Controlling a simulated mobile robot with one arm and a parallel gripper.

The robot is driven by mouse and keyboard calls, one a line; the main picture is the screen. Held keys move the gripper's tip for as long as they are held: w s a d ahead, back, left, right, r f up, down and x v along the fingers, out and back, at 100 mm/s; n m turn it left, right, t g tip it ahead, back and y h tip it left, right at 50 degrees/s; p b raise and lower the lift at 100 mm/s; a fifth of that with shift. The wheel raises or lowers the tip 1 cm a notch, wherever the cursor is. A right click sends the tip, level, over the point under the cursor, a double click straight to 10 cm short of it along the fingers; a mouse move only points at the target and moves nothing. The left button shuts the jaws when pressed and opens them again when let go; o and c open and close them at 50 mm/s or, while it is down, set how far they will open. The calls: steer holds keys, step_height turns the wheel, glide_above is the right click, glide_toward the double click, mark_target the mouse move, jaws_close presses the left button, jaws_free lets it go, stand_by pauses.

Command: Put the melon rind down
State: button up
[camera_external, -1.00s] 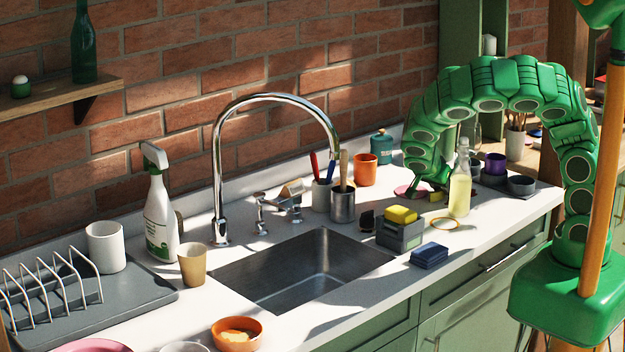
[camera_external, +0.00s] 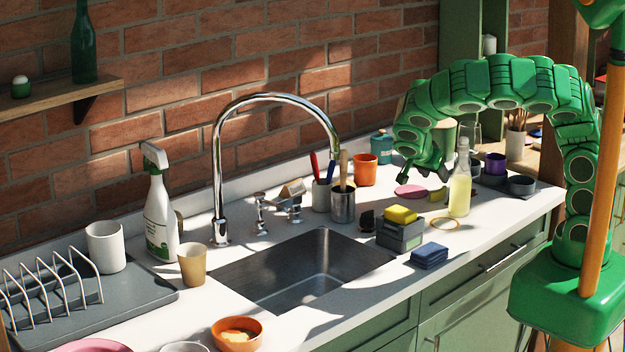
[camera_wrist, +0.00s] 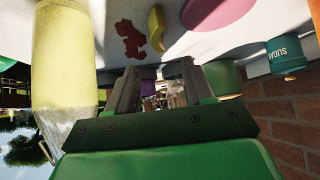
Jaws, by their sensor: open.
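The melon rind (camera_external: 438,195) is a small yellow-green curved piece lying on the white counter (camera_external: 520,203), just right of a flat pink disc (camera_external: 410,191). In the wrist view the rind (camera_wrist: 157,28) shows as a yellow crescent on the white surface, with a gap between it and the pink disc (camera_wrist: 215,10). My gripper (camera_external: 424,172) is open, above the counter and a little above the disc and rind. In the wrist view nothing is between its fingers (camera_wrist: 158,68), and the rind is apart from them.
A bottle of yellow liquid (camera_external: 460,190) stands close to the right of the rind. An orange cup (camera_external: 365,170) and a teal sugar jar (camera_external: 381,148) stand behind. A grey caddy with a yellow sponge (camera_external: 401,214) is nearer the sink. A dark red flat shape (camera_wrist: 130,38) lies beside the rind.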

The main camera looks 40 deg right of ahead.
steer(key=shift+v, duration=2.3)
